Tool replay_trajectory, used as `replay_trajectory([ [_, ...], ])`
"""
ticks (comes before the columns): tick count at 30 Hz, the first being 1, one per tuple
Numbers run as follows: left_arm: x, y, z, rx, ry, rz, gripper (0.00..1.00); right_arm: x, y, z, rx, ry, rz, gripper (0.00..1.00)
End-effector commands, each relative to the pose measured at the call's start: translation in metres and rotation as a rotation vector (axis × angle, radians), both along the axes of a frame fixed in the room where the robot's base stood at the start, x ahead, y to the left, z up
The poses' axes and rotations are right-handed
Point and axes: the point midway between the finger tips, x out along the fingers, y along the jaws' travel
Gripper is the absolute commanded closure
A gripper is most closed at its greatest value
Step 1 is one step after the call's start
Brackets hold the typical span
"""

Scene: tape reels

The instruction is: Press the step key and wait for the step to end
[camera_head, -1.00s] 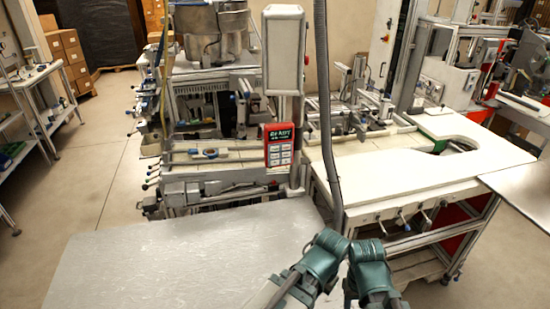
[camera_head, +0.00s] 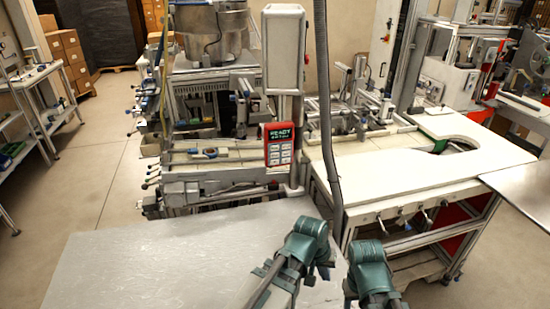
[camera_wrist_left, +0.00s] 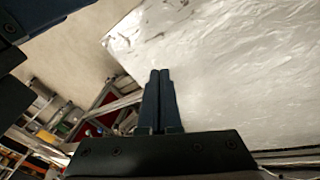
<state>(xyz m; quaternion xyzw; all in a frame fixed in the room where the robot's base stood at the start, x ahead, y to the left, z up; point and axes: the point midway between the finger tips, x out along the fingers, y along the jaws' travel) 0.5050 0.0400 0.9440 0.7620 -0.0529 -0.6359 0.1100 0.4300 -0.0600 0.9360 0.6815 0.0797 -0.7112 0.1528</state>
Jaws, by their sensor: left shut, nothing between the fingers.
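The red control pad (camera_head: 279,145) hangs on the front of the machine below a grey box. Its dark display (camera_head: 280,134) shows READY in green, with a smaller second line too small to read. Several pale keys (camera_head: 279,155) sit below it; their labels are not legible. My left gripper (camera_head: 325,271) is low over the grey table, well below and apart from the pad, mostly hidden by its own arm. In the left wrist view its two dark fingers (camera_wrist_left: 159,76) are shut together and empty. My right arm shows at the bottom; its gripper is not visible.
A bare grey table (camera_head: 170,262) lies in front of the machine. A grey hose (camera_head: 326,110) hangs just right of the pad. A white worktop (camera_head: 400,165) with a cutout stands to the right. Open floor (camera_head: 95,185) lies at the left.

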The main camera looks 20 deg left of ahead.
Motion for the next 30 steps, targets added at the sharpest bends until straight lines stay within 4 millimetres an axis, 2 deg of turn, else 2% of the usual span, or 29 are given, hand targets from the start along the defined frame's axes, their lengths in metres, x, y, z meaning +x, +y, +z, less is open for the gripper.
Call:
replay_trajectory([
  [1,0.025,0.003,0.004,-0.098,-0.042,0.122,1.00,0.000,0.000,-0.003,0.000,0.000,0.000,0.50],
  [6,0.096,0.024,0.038,-0.436,-0.164,0.514,1.00,0.000,0.000,-0.008,0.000,0.000,0.000,0.50],
  [8,0.117,0.036,0.051,-0.547,-0.195,0.639,1.00,0.000,0.000,-0.009,0.000,0.000,0.000,0.50],
  [13,0.165,0.087,0.089,-0.841,-0.273,0.960,1.00,0.000,0.000,-0.012,0.000,0.000,0.000,0.50],
  [16,0.183,0.120,0.108,-0.992,-0.309,1.114,1.00,0.000,0.000,-0.014,0.000,0.000,0.000,0.50],
  [21,0.201,0.166,0.130,-1.186,-0.348,1.301,1.00,0.000,0.000,-0.015,0.000,0.000,0.000,0.50],
  [25,0.206,0.189,0.140,-1.275,-0.366,1.382,1.00,0.000,0.000,-0.016,0.000,0.000,0.000,0.50],
  [30,0.208,0.201,0.144,-1.323,-0.374,1.422,1.00,0.000,0.000,-0.016,0.000,0.000,0.000,0.50],
])
